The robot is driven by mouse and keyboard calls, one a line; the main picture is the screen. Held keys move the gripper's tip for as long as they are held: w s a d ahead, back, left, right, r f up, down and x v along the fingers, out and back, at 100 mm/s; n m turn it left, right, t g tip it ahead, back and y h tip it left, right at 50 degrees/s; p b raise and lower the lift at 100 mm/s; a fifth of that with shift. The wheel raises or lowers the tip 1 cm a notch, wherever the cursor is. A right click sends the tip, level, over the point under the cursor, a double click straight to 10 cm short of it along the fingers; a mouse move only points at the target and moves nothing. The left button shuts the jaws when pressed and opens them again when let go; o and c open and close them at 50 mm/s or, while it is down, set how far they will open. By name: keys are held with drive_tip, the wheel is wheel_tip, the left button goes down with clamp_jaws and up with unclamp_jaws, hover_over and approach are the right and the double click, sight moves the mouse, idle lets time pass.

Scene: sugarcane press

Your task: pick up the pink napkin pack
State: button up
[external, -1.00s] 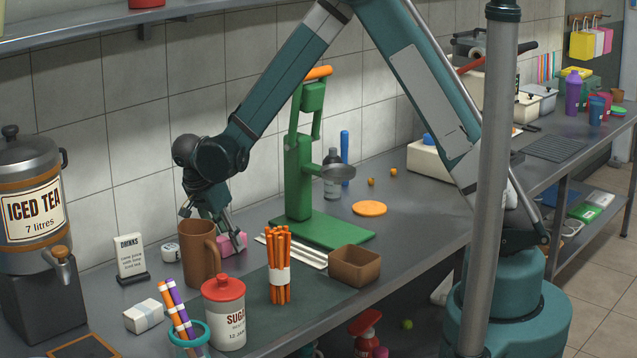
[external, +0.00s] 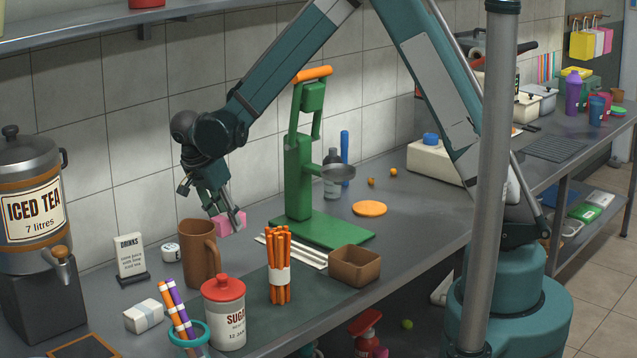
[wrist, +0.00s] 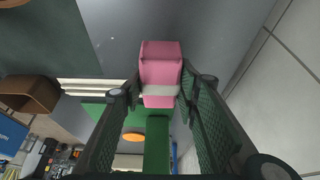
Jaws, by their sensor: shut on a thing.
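The pink napkin pack (external: 231,223) with a pale band shows between my gripper's fingers, above the counter. In the wrist view the pink pack (wrist: 161,62) sits between the two fingertips, its pale band across the middle. My gripper (external: 228,216) is shut on it, pointing down, just right of the brown mug (external: 198,254) and left of the green press (external: 300,185). The gripper (wrist: 160,92) has a finger on each side of the pack in the wrist view. The pack's far side is hidden.
Orange sticks (external: 279,268), a brown box (external: 355,266), a sugar canister (external: 224,315) and a white wrapped pack (external: 144,316) stand in front. The iced tea dispenser (external: 30,200) is at the left. The tiled wall (external: 130,150) is close behind.

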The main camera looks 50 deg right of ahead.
drive_tip(key=shift+r, duration=2.15)
